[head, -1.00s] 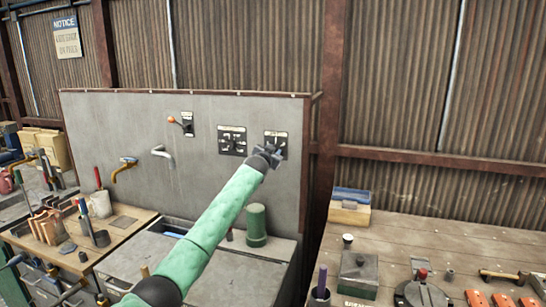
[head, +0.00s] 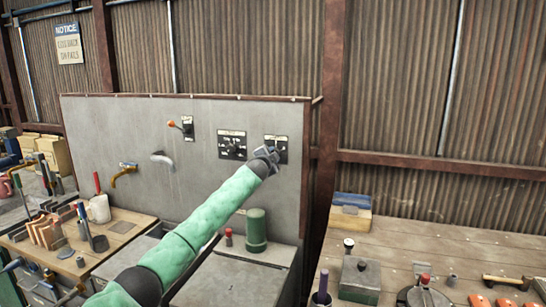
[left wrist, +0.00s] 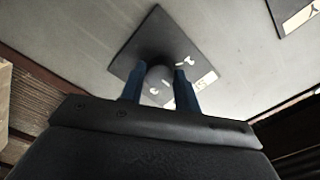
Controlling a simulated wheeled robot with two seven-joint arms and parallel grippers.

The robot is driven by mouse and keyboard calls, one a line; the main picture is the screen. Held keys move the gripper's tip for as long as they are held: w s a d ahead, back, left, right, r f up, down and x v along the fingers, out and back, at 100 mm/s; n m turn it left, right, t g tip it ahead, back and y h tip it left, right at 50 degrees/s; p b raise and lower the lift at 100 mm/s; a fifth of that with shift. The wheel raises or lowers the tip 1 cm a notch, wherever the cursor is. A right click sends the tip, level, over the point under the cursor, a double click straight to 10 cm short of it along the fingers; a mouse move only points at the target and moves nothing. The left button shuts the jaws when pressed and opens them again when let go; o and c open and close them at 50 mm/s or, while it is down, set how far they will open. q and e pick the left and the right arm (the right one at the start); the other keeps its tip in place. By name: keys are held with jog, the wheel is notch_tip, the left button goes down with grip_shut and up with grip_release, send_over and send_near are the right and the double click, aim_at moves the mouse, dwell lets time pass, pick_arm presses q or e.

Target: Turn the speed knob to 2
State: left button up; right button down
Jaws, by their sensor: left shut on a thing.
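A dark knob (left wrist: 158,73) stands on a small black dial plate with white marks. The dial plate (head: 282,141) is at the right of the grey wall panel in the head view, and looks tilted like a diamond in the left wrist view (left wrist: 150,38). My left gripper (head: 269,154) is at this plate and covers part of it. In the left wrist view its two blue fingers (left wrist: 159,76) are shut on the knob, one on each side. The marks are too small and partly hidden, so I cannot tell the knob's setting. My right gripper is out of view.
Another black control plate (head: 232,145) is left of the dial, with an orange-tipped lever (head: 173,123) further left. A green cylinder (head: 256,230) stands below my arm. A workbench (head: 400,235) with tools is on the right.

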pick_arm(q)
jog(key=shift+f, duration=0.1)
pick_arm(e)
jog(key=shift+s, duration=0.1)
pick_arm(q)
jog(key=o, duration=1)
jog(key=shift+s, duration=0.1)
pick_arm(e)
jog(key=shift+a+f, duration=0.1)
pick_arm(q)
jog(key=shift+b+v, duration=1.7)
jog(key=shift+v, duration=2.1)
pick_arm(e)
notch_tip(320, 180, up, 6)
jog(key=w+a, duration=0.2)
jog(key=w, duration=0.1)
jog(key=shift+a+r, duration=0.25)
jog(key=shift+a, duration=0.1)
